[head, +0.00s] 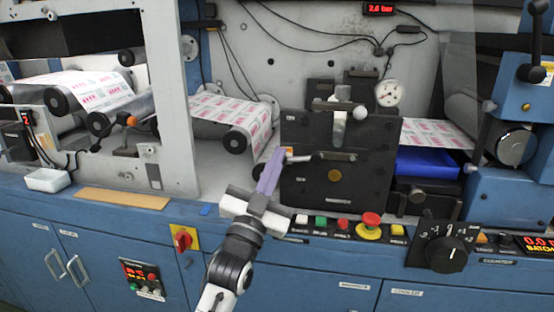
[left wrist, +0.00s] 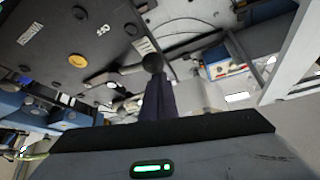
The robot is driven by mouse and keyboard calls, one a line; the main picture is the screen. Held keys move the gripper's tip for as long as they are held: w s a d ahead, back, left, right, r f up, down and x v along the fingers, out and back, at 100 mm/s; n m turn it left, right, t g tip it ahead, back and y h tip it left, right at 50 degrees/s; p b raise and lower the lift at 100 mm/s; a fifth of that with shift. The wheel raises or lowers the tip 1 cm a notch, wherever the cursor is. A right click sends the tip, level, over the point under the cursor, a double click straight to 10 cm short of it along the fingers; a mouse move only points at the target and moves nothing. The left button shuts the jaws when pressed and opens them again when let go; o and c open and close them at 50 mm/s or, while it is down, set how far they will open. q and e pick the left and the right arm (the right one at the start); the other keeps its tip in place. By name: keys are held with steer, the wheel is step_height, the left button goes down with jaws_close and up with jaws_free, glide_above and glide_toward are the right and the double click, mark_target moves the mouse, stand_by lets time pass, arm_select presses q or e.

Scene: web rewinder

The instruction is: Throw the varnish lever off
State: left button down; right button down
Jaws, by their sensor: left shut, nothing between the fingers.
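A lever (head: 318,157) runs sideways across the front of the black unit (head: 335,192), its free end towards the left. I take it for the varnish lever, but its label is too small to read. My left gripper (head: 276,154) is shut and empty, its purple fingers pointing up at the unit's left edge, close to the lever's free end. In the left wrist view the lever's dark round knob (left wrist: 153,62) shows just at the tips of the shut fingers (left wrist: 159,82); I cannot tell whether they touch. My right gripper is not in view.
Below is a ledge with buttons and a red emergency stop (head: 371,220). A large black dial (head: 446,253) stands at right. The printed web (head: 235,115) runs behind at left.

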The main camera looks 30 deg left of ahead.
arm_select(q)
steer(key=shift+f, duration=0.3)
steer(key=v, duration=0.7)
steer(key=shift+s+b, duration=0.2)
steer(key=shift+b, duration=0.15)
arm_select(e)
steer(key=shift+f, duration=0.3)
arm_select(q)
steer(key=shift+r, duration=0.2)
